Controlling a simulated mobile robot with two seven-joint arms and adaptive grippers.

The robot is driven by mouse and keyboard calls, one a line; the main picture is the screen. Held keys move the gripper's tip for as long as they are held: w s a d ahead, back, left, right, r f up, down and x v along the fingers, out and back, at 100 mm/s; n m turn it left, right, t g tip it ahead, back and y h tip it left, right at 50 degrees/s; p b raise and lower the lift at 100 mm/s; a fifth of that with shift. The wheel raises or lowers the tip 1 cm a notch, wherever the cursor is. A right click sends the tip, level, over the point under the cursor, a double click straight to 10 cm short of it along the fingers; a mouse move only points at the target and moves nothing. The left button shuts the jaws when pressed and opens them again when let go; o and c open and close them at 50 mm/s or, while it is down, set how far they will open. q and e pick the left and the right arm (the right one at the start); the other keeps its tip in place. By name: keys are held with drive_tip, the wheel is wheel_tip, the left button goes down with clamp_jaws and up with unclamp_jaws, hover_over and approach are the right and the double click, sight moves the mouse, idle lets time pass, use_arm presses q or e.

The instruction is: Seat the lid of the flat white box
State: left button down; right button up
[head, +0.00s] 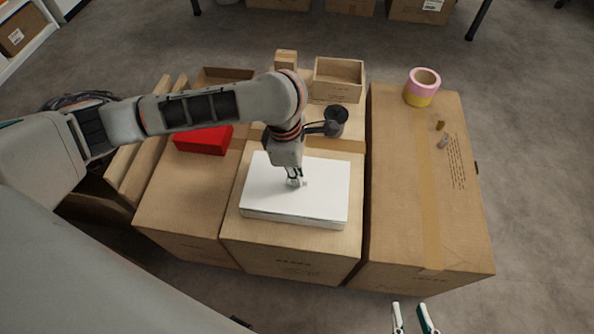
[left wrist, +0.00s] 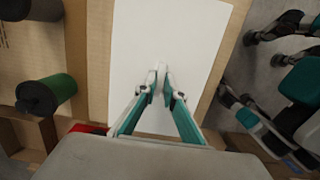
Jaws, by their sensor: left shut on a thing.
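The flat white box (head: 290,219) sits on the middle carton, with its white lid (head: 325,188) lying over it, looking about level. I cannot tell whether the lid's edges are fully down. My left gripper (head: 294,181) points down at the middle of the lid and is shut on a small white grip on its top. In the left wrist view the fingertips (left wrist: 160,80) close on that grip, and the lid (left wrist: 175,35) fills the middle. My right gripper (head: 414,322) is at the bottom edge of the head view, fingers apart and empty, away from the box.
A dark cup (head: 337,117) stands behind the white box, near an open carton (head: 339,78).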

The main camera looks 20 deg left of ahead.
use_arm(q)
drive_tip(key=shift+f, duration=0.25)
drive_tip(key=c, duration=2)
unclamp_jaws()
drive_tip(key=shift+c, duration=0.2)
wheel_tip(320, 180, up, 12)
drive_tip(key=a, duration=0.1)
drive_tip(key=shift+s+a, duration=0.2)
drive_tip(key=shift+a, duration=0.05)
